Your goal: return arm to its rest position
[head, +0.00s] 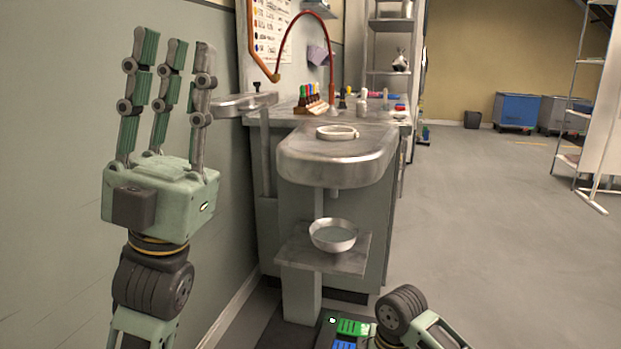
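My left gripper (163,60) is raised at the left of the head view, beside the grey-green wall. Its several jointed fingers point up, stand apart and hold nothing, so it is open. Part of my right arm (401,308), a dark ribbed joint with a pale green link, shows low at the bottom edge. The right gripper itself cannot be made out; it seems to be below the picture.
A white rail frame (588,190) is at the far right. Blue bin (518,110) stands behind. The floor right of the bench is clear.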

